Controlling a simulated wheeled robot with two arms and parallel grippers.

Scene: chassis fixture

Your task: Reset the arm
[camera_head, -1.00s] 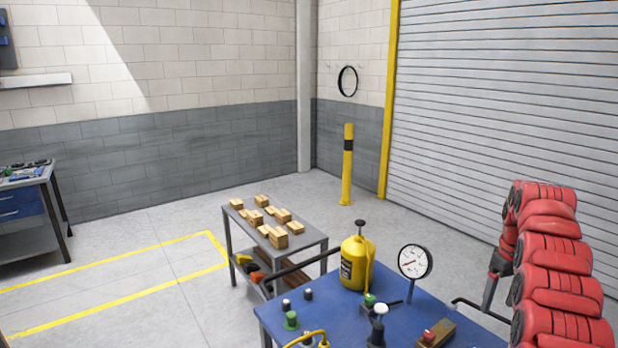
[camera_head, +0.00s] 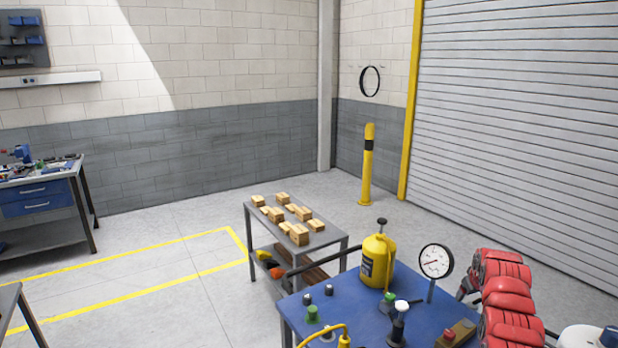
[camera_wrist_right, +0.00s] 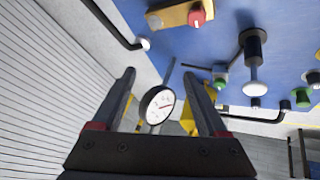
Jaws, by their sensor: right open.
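My right arm (camera_head: 508,295), red and segmented, is at the lower right of the head view, beside the blue-topped table (camera_head: 365,318). Little of its gripper can be made out there. In the right wrist view, my right gripper (camera_wrist_right: 166,80) is open, with two dark, separated fingers and nothing held between them. A round white gauge (camera_wrist_right: 157,105) shows beyond the gap between the fingers. The same gauge (camera_head: 435,261) stands on the table in the head view, left of the arm. My left gripper is not in view.
The table carries a yellow canister (camera_head: 378,262), a green button (camera_head: 312,314), a white-topped knob (camera_head: 401,306) and a block with a red button (camera_head: 449,336). Black bent handles stick out from its edges. Behind stands a grey cart (camera_head: 338,243) with wooden blocks. Open floor lies left.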

